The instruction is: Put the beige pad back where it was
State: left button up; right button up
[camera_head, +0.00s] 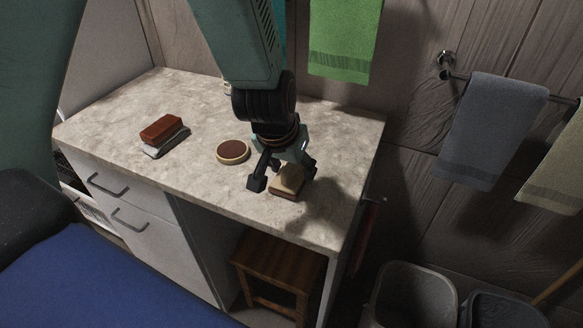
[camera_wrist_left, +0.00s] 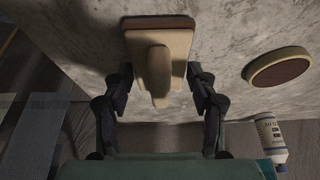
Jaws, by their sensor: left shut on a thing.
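The beige pad (camera_head: 288,181) has a brown layer along one side and is near the front right of the stone-topped counter. In the left wrist view the pad (camera_wrist_left: 158,62) sits between the two fingers, with a beige grip part pointing toward my palm. My left gripper (camera_head: 283,178) points down from above and is shut on the pad; it also shows in the left wrist view (camera_wrist_left: 160,95). I cannot tell whether the pad touches the counter. My right gripper is not in view.
A round brown pad with a beige rim (camera_head: 233,151) lies left of my gripper. A red-brown block on a grey pad (camera_head: 163,135) is farther left. The counter (camera_head: 130,100) is clear between them. A wooden stool (camera_head: 278,262) stands beneath; bins (camera_head: 415,290) stand at right.

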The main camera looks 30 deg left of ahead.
pick_arm(q)
jog(key=shift+f, duration=0.2)
jog(key=o, duration=0.7)
jog(key=shift+w+a+f, duration=0.1)
jog(key=shift+w+a, duration=0.1)
jog(key=o, duration=0.3)
jog(key=shift+d, duration=0.1)
jog(key=shift+s, duration=0.15)
jog(key=shift+r, duration=0.35)
jog(key=shift+p+v, duration=2.5)
jog(key=shift+v, duration=3.4)
jog(key=shift+o, duration=0.5)
